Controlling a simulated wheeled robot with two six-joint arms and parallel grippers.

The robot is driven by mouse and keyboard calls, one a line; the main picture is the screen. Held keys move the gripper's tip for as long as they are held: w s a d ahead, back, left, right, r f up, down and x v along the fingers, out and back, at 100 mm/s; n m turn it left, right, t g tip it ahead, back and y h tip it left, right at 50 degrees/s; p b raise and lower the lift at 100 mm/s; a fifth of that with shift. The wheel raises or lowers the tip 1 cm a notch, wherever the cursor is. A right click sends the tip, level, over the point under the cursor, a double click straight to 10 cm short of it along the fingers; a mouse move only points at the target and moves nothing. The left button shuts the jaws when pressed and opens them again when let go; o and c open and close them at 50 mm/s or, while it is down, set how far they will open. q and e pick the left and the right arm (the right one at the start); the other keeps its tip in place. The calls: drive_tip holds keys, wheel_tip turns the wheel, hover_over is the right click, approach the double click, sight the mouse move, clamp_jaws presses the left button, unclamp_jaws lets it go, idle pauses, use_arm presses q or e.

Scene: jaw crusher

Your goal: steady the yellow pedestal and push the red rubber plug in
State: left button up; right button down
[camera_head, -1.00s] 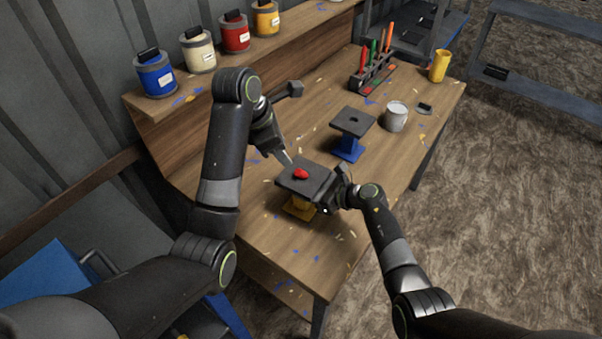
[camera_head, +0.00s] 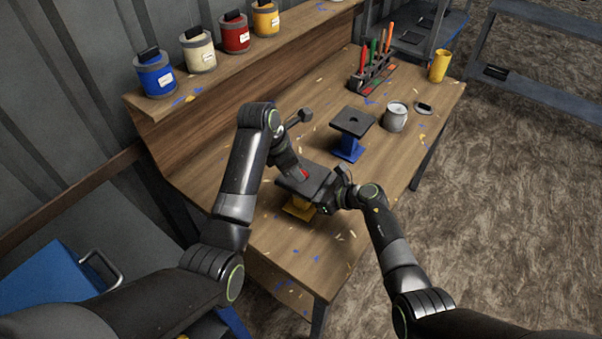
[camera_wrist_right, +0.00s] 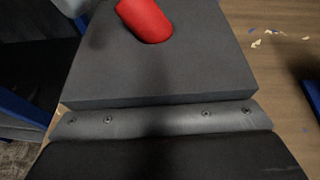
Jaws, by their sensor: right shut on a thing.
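The yellow pedestal (camera_head: 297,211) stands on the workbench with a dark square top plate. The red rubber plug (camera_head: 305,173) is at the middle of that plate. My right gripper (camera_head: 332,194) is shut on the right edge of the pedestal's plate (camera_wrist_right: 165,75). My left gripper (camera_head: 298,172) is above the plate at the plug and partly hides it; its jaw opening is not clear.
A blue pedestal (camera_head: 347,147) with a similar plate stands behind. Beside it are a pale can (camera_head: 395,117), a tool rack (camera_head: 371,70) and a yellow cup (camera_head: 440,66). Several paint cans line the back shelf (camera_head: 205,82). The bench's front (camera_head: 300,255) is mostly clear.

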use_arm(q)
drive_tip(key=shift+x, duration=1.35)
drive_tip(key=shift+c, duration=0.2)
clamp_jaws()
drive_tip(key=shift+r, duration=0.1)
